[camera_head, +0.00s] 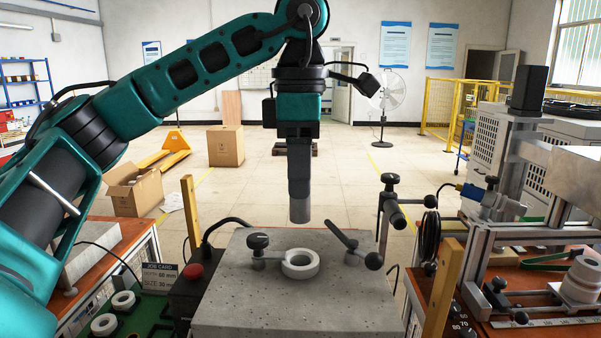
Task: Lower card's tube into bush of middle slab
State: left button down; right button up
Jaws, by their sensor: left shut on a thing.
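My left gripper (299,180) points straight down and is shut on a short grey tube (300,212), which hangs upright. The middle slab (290,320) is a grey speckled block in front of me. A white ring-shaped bush (300,270) lies on its top with its hole facing up. The tube is above the bush, apart from it, and looks roughly in line with the hole; the exact offset in depth is hard to tell. The job card (160,278) stands left of the slab; its small print is only partly legible. My right gripper is not in view.
Black-knobbed clamps (258,243) and (373,260) sit on the slab beside the bush. A post with black handles (390,205) stands behind at right. A red button box (193,285) is at left. White rings (104,324) lie on a green board; stacked white rings (581,280) stand far right.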

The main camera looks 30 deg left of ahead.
aim_at(301, 216)
pick_arm(q)
jog(key=shift+w+a+f, duration=0.1)
jog(key=shift+w+f, duration=0.05)
jog(key=shift+f, duration=2.85)
jog(key=shift+f+b, duration=0.25)
jog(key=shift+b, duration=0.05)
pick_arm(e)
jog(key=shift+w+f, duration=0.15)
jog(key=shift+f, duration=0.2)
pick_arm(q)
jog(key=shift+f, duration=0.15)
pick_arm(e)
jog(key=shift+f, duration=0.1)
pick_arm(q)
jog(key=shift+f+b, duration=1.7)
jog(key=shift+f, duration=0.45)
jog(key=shift+r, duration=0.1)
jog(key=c, duration=0.7)
grip_release()
jog(key=shift+c, duration=0.2)
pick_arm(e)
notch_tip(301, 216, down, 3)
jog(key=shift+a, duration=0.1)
